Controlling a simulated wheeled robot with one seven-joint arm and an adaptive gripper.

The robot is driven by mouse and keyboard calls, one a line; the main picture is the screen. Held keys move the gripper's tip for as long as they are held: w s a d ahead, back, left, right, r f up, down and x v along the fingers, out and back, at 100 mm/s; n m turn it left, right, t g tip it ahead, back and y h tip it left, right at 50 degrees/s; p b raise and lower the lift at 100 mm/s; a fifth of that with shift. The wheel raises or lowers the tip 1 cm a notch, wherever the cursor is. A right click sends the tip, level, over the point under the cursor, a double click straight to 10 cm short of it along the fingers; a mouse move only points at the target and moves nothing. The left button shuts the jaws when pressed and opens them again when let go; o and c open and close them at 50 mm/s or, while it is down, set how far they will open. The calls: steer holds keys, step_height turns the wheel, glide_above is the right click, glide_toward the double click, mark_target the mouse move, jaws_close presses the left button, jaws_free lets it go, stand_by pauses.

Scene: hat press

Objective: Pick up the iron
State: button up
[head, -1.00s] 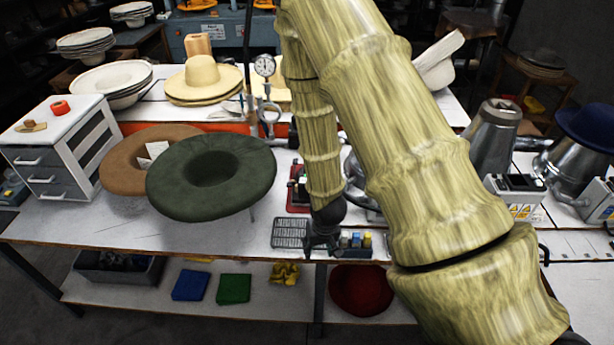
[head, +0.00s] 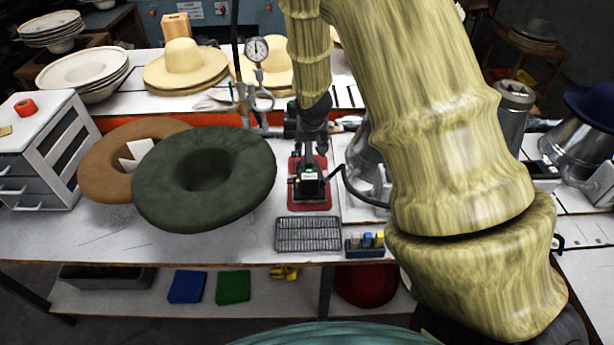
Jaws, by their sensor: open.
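The iron (head: 309,183) appears as a dark device with a small lit green label on a red mat (head: 309,206), near the middle of the white worktable. My gripper (head: 310,154) hangs just behind and above it, fingers pointing down and open. The gripper partly covers the iron's far side, so I cannot tell whether the fingers touch it or where its handle lies. Nothing shows between the fingers.
A dark green hat (head: 166,205) and a brown hat (head: 100,185) stand left of the mat. A wire rack (head: 308,235) and a small block holder (head: 366,250) lie in front. A dial gauge stand (head: 257,50) rises behind left. Metal equipment stands right, partly behind my arm.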

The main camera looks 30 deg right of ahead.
mark_target(309, 158)
steer(key=shift+p+x, duration=0.35)
steer(key=shift+x, duration=1.2)
steer(key=shift+a+p+x, duration=0.15)
steer(key=shift+p+x, duration=0.4)
steer(key=shift+x, duration=0.15)
steer(key=shift+a+p+x, duration=0.15)
steer(key=shift+p+x, duration=0.35)
steer(key=shift+x, duration=0.15)
steer(key=shift+p+x, duration=0.35)
steer(key=shift+x, duration=0.85)
steer(key=shift+s+a, duration=0.1)
steer(key=shift+c, duration=0.5)
jaws_close()
